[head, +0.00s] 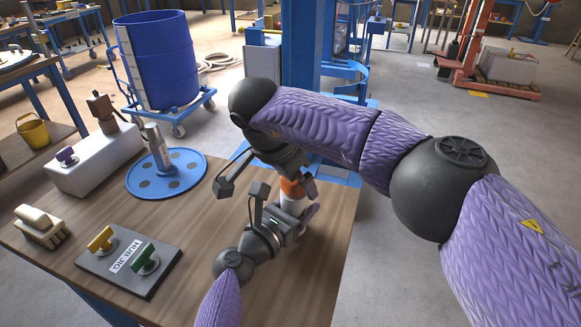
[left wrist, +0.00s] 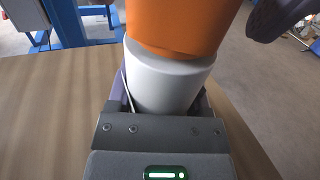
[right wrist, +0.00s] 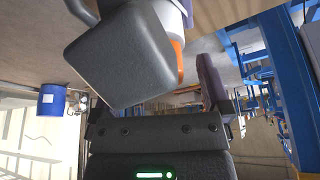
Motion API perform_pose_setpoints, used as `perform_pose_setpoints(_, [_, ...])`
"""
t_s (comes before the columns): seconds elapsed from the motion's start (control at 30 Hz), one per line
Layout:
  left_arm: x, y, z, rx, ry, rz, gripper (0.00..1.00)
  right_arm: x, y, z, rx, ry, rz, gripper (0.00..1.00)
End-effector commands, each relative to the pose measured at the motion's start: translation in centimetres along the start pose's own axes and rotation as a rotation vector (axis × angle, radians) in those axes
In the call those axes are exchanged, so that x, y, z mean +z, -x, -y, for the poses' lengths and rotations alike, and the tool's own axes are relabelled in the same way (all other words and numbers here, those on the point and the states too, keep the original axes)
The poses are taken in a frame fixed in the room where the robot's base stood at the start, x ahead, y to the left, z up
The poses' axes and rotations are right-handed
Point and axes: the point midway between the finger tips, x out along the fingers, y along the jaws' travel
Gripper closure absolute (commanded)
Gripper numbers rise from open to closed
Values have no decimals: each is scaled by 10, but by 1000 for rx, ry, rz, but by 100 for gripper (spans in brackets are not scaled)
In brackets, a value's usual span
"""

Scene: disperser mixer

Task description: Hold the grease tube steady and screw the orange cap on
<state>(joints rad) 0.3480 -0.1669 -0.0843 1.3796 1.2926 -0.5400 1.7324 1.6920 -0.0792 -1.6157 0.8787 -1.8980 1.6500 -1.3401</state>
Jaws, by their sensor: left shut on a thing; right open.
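The white grease tube (left wrist: 165,82) stands on the table side of my left gripper (head: 286,203), which is shut on its body. The tube also shows in the head view (head: 292,205). The orange cap (left wrist: 185,25) sits on top of the tube; its upper part is cut off in the left wrist view. The cap shows in the head view (head: 291,187), partly covered by my right arm. How far it is threaded cannot be told. The right wrist view shows an orange edge (right wrist: 179,62) behind one finger.
On the wooden table (head: 190,262), a grey board with a yellow knob (head: 101,239) and a green knob (head: 145,257) lies left. A blue column (head: 305,60) rises behind.

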Motion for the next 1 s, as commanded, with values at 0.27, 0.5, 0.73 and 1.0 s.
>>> perform_pose_setpoints(0.27, [0,0,0,0,0,0,92,0,0,0,0,0,0,38])
perform_pose_setpoints(0.5, [0,0,0,1,0,0,92,0,1,0,0,0,1,89])
perform_pose_setpoints(0.73, [0,0,0,1,0,0,92,0,1,0,0,0,1,81])
perform_pose_setpoints(1.0, [0,0,0,1,1,0,92,1,1,0,80,-191,1,96])
